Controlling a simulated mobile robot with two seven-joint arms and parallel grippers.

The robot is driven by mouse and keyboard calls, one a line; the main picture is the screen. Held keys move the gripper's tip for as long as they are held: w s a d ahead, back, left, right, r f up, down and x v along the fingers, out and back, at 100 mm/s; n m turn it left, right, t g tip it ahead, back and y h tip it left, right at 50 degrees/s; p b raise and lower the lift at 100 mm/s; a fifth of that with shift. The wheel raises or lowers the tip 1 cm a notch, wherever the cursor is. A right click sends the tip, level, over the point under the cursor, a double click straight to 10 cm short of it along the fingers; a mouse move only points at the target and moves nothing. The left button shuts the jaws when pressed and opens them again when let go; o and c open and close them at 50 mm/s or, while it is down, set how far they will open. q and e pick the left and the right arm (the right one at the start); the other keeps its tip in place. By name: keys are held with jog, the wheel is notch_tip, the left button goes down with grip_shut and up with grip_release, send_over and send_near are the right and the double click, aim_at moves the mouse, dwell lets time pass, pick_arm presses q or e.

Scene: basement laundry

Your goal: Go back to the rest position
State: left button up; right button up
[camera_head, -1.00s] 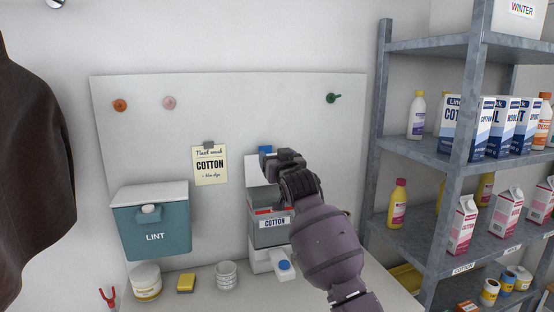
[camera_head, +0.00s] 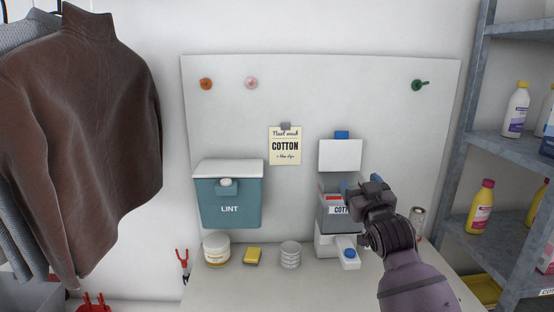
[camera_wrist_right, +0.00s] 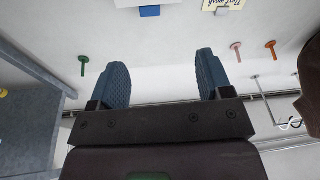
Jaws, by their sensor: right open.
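My right gripper (camera_head: 362,187) is raised in front of the cotton dispenser (camera_head: 328,214) and hides part of its label in the head view. In the right wrist view the right gripper (camera_wrist_right: 163,78) has its two blue fingers wide apart with nothing between them. The dispenser's white lid (camera_head: 340,155) stands up, with a blue tab above it. A white tray with a blue button (camera_head: 349,253) sits at its foot. My left gripper is in neither view.
A teal lint bin (camera_head: 229,205) hangs left of the dispenser. A jar (camera_head: 216,248), yellow sponge (camera_head: 252,256) and white ribbed cup (camera_head: 290,254) stand on the counter. A metal shelf (camera_head: 510,150) with bottles stands at right. A brown sweater (camera_head: 90,130) hangs at left.

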jog(key=s+d+f+g+h, duration=0.1)
jog(key=s+d+f+g, duration=0.1)
jog(key=s+f, duration=0.65)
jog(key=s+d+f+g, duration=0.15)
jog(key=s+f, duration=0.45)
jog(key=f, duration=0.6)
jog(key=s+d+f+m+g, duration=0.1)
jog(key=s+d+f+g, duration=0.1)
jog(key=s+f, duration=0.7)
jog(key=s+d+f+m+g+h, duration=0.1)
jog(key=s+d+f+g, duration=0.1)
jog(key=s+f, duration=0.7)
jog(key=s, duration=0.6)
jog(key=shift+f+g+h, duration=0.2)
jog(key=shift+g+h, duration=0.1)
jog(key=shift+g, duration=0.05)
